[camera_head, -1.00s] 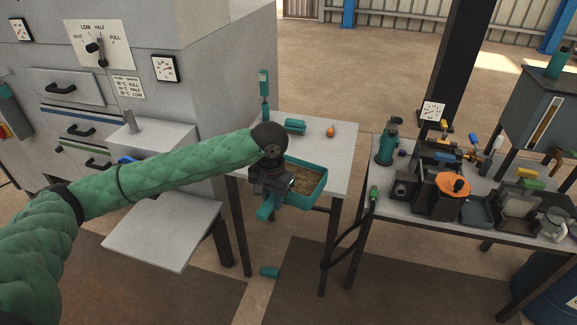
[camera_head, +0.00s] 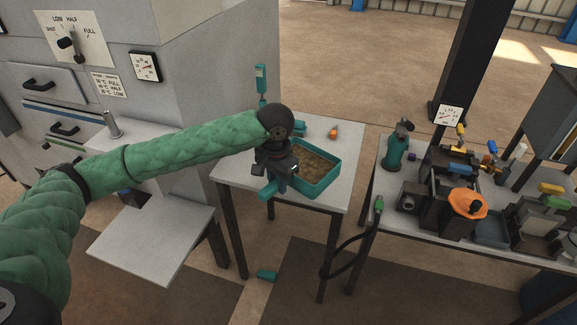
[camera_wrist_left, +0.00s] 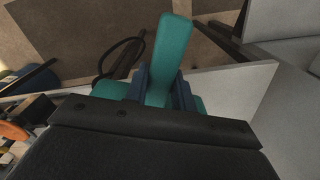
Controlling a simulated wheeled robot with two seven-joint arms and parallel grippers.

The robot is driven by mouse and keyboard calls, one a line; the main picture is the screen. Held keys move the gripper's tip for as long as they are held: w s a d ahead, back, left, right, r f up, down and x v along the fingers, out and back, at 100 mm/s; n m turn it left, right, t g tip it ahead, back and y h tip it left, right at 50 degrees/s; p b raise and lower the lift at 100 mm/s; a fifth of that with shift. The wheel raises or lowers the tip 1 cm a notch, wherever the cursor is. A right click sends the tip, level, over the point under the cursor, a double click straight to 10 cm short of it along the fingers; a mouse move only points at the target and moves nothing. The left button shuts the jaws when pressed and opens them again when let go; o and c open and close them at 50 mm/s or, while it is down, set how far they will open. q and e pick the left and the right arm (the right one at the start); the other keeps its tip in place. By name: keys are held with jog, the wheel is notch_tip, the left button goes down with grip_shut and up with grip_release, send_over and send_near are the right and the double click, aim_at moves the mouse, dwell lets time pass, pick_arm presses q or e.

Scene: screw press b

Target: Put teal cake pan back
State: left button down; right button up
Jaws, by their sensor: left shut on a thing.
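The teal cake pan (camera_head: 322,187) is a rectangular pan with a brown, crumbly filling, over the small grey table in the middle of the head view. My left gripper (camera_head: 272,184) is at the pan's left side, shut on its teal handle, which also shows between the fingers in the left wrist view (camera_wrist_left: 171,52). The pan looks level; I cannot tell whether its base touches the tabletop. The pan's body is mostly hidden behind the gripper in the wrist view. My right gripper is not in view.
An orange item (camera_head: 334,132) sits at the small table's (camera_head: 343,196) back. A teal upright tool (camera_head: 261,84) stands at its back left. A second table at right holds a teal bottle-like device (camera_head: 396,150) and an orange-topped machine (camera_head: 467,203). A grey shelf (camera_head: 152,238) juts out at left.

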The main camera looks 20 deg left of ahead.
pick_arm(q)
jog(key=shift+w+a+f+p, duration=0.15)
jog(key=shift+w+a+p, duration=0.1)
jog(key=shift+w, duration=0.25)
jog(key=shift+w+a+f+p, duration=0.1)
jog(key=shift+w+a+f, duration=0.1)
jog(key=shift+w, duration=0.25)
jog(key=w+a+f+p, duration=0.6)
jog(key=a+f, duration=0.1)
jog(key=f, duration=0.3)
jog(key=shift+w+a, duration=0.25)
jog(key=shift+w, duration=0.05)
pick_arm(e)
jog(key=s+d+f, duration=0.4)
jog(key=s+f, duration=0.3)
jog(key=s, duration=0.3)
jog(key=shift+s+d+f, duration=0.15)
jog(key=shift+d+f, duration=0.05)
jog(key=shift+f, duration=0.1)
pick_arm(q)
jog(key=shift+f, duration=0.1)
jog(key=c, duration=1.2)
grip_release()
jog(key=shift+o, duration=0.2)
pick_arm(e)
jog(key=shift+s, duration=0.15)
